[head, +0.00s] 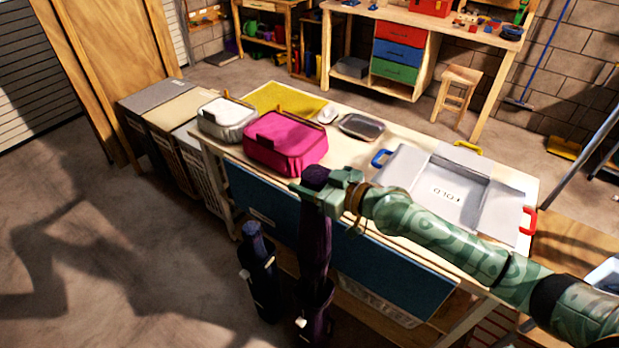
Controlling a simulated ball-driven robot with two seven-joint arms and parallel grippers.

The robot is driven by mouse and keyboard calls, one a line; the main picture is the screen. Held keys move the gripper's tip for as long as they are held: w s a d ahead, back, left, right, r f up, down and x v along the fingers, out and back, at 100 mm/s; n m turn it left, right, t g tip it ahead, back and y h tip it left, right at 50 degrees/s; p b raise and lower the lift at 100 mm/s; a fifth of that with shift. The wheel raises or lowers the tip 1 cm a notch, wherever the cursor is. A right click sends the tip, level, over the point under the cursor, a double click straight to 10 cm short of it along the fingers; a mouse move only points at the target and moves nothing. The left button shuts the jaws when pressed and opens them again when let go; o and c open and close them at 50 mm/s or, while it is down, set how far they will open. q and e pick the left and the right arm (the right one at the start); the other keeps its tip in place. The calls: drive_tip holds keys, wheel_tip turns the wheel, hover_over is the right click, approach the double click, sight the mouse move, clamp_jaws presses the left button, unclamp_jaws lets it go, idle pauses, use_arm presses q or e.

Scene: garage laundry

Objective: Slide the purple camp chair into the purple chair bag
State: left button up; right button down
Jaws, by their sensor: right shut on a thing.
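The purple camp chair (316,245) is folded into a long dark bundle and hangs upright in front of the table. My right gripper (322,192) is shut on its upper end, at table height. The purple chair bag (316,318) stands upright below, with a pale tag or cord lock near its front. The chair's lower end meets the bag's mouth and seems to be inside it; how deep I cannot tell. The bag's bottom is cut off by the picture's lower edge. My left gripper is not in view.
A dark blue bundle in a black bag (262,285) stands close left of the purple bag. The table (350,178) behind bears a pink case (285,143), a grey case (228,120) and a folding board (440,185). Open floor lies left.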

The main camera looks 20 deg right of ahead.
use_arm(q)
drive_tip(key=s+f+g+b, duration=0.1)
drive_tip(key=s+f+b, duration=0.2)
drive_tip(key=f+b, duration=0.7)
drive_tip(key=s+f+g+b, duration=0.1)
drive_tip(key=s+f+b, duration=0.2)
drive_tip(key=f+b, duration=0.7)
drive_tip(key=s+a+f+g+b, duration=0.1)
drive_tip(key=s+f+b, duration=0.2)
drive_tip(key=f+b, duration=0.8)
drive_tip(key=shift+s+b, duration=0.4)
drive_tip(key=shift+b, duration=0.5)
idle(1.4)
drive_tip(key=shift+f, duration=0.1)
